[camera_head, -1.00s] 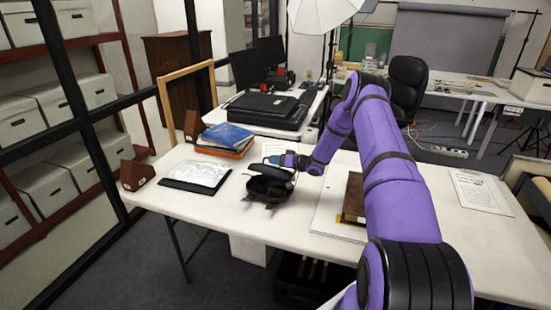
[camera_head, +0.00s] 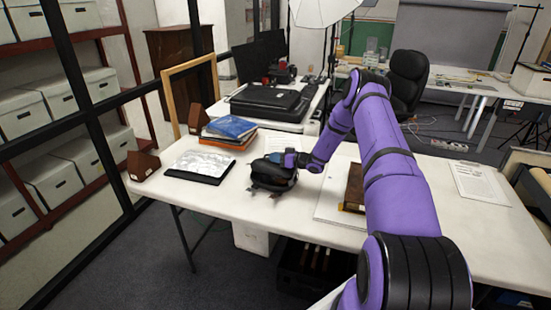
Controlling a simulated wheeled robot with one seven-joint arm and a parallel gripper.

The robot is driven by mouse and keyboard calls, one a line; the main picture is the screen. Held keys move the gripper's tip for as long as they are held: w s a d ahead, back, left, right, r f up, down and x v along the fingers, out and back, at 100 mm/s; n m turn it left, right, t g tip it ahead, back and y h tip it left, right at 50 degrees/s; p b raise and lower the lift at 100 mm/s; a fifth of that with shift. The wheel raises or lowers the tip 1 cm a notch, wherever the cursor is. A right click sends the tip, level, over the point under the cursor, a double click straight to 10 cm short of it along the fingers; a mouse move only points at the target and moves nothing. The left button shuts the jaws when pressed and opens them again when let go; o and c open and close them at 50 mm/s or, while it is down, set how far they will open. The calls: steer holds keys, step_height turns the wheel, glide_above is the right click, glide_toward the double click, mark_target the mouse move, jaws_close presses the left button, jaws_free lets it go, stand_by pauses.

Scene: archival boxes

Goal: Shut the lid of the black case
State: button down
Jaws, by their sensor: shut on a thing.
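The black case (camera_head: 269,176) stands on the white table near its front edge. Its lid is down over the base, and its inside does not show; I cannot tell whether a thin gap is left. My gripper (camera_head: 284,160) is at the case's upper right side, against the lid. The fingers are small and dark against the black case, and they look shut on the lid.
A stack of books (camera_head: 229,132) and a silvery sheet on a black board (camera_head: 199,166) lie left of the case. A brown book (camera_head: 354,188) on white board lies to the right. Brown house-shaped blocks (camera_head: 142,165) stand at the left end.

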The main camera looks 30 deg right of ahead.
steer(key=c, duration=1.2)
jaws_free()
steer(key=shift+s, duration=0.1)
steer(key=v, duration=1)
steer(key=shift+s+d, duration=0.25)
steer(key=shift+r, duration=0.1)
